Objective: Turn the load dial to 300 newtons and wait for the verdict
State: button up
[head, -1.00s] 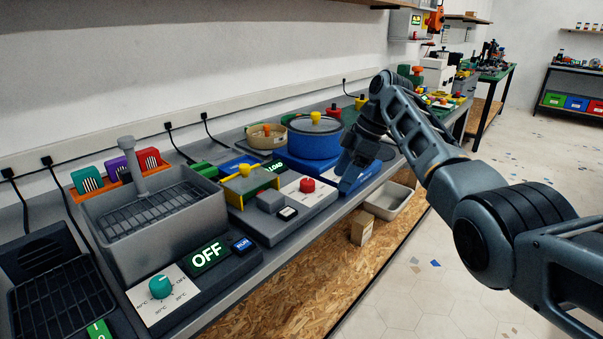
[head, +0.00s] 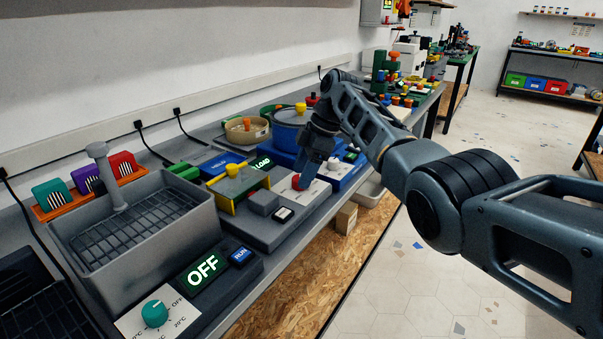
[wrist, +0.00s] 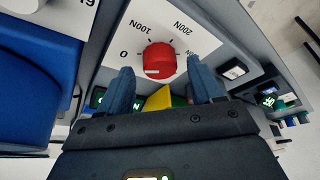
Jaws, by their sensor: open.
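The load dial is a red knob (wrist: 158,62) on a white scale plate (wrist: 192,38) marked 0, 100N, 200N, with a further mark partly hidden. A white mark on the knob lies on the side toward my gripper. In the head view the red dial (head: 297,182) shows at the tip of my gripper (head: 309,172). In the wrist view my gripper (wrist: 158,88) is open, its two blue fingers on either side of the dial's near edge. I cannot tell whether they touch it. A green display reading LOAD (head: 262,163) stands behind the yellow frame.
A yellow-framed press (head: 238,185) and a grey block (head: 263,202) stand left of the dial. A blue pot (head: 288,128) is behind. A grey basin (head: 135,225) and an OFF panel (head: 203,268) with a teal dial are nearer.

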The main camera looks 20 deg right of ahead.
jog(key=shift+a+f, duration=0.2)
jog(key=shift+f, duration=0.35)
jog(key=c, duration=1)
